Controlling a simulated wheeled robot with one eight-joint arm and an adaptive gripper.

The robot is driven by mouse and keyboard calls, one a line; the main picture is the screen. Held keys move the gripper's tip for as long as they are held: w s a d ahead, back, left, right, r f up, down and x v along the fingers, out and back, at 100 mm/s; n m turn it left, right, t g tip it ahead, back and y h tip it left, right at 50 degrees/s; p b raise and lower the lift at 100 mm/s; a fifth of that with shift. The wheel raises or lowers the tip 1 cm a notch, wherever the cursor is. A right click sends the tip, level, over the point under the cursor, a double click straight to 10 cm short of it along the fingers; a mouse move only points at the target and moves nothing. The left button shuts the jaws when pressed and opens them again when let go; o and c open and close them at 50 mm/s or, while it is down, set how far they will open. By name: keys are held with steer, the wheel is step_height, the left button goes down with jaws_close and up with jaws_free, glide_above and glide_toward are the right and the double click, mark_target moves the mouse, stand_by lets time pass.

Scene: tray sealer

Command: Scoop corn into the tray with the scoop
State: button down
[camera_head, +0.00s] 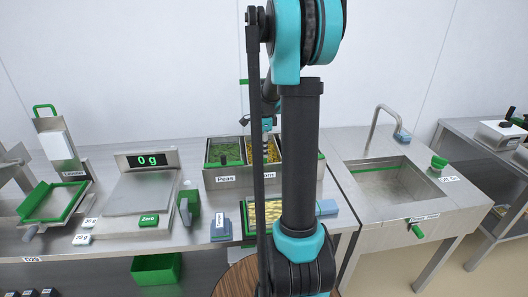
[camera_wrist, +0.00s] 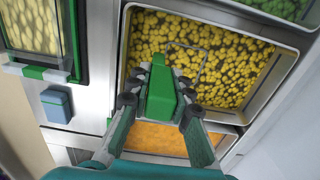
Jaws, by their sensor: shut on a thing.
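In the wrist view my gripper (camera_wrist: 158,108) is shut on the green handle of the scoop (camera_wrist: 162,84). The scoop reaches over the corn bin (camera_wrist: 283,72), and its thin head outline shows against the yellow corn (camera_wrist: 225,62); I cannot tell how deep it sits or whether it holds corn. In the head view the corn (camera_head: 272,150) shows partly behind my arm, and the gripper is mostly hidden. A green-framed tray (camera_head: 250,235) with a pale yellow patterned inside lies on the counter in front of the bins; it is at the upper left in the wrist view (camera_wrist: 60,75).
A peas bin (camera_head: 225,153) stands left of the corn, and an orange-filled bin (camera_wrist: 158,137) is on its other side. A scale (camera_head: 142,195) reading 0 g and a green tape-like holder (camera_head: 190,203) are left. A sink (camera_head: 390,182) is right. A blue block (camera_wrist: 56,104) lies near the tray.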

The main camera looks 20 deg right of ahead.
steer(key=shift+r, duration=5.2)
